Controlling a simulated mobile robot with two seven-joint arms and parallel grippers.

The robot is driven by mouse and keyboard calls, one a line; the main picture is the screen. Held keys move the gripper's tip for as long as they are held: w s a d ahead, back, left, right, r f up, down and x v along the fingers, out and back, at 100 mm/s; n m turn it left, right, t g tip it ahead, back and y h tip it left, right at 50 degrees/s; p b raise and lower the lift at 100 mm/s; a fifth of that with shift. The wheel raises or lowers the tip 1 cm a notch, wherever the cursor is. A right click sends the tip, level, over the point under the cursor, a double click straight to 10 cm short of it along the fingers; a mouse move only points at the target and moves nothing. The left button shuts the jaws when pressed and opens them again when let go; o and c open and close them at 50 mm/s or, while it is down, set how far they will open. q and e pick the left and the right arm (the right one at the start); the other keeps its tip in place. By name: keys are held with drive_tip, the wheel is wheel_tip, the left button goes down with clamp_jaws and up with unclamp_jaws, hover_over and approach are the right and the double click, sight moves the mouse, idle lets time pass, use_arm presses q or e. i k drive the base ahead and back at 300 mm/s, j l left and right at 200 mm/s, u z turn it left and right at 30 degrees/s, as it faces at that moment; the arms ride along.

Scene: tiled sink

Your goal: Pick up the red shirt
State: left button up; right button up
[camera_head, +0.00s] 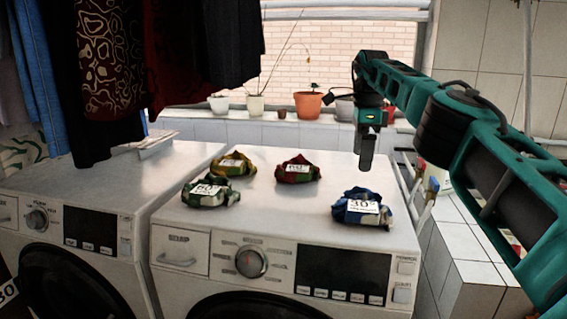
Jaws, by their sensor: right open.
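A red crumpled shirt (291,170) with green parts and a white label lies on top of the right washing machine, toward the back middle. A blue shirt (350,210) with a white label lies nearer the front right. A yellow shirt (238,168) and a green camouflage-like shirt (196,196) lie to the left of the red one. My right gripper (366,160) hangs above the back right of the machine top, pointing down, to the right of the red shirt and apart from it. It is open and appears empty. My left gripper is not in view.
The right washing machine (200,228) stands beside another washing machine (85,198). Dark clothes (225,40) hang at upper left. Several flowerpots, one orange (308,105), stand on the sill behind. A rack (415,195) stands at right.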

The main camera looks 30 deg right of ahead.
sight(296, 169)
drive_tip(key=i, duration=0.95)
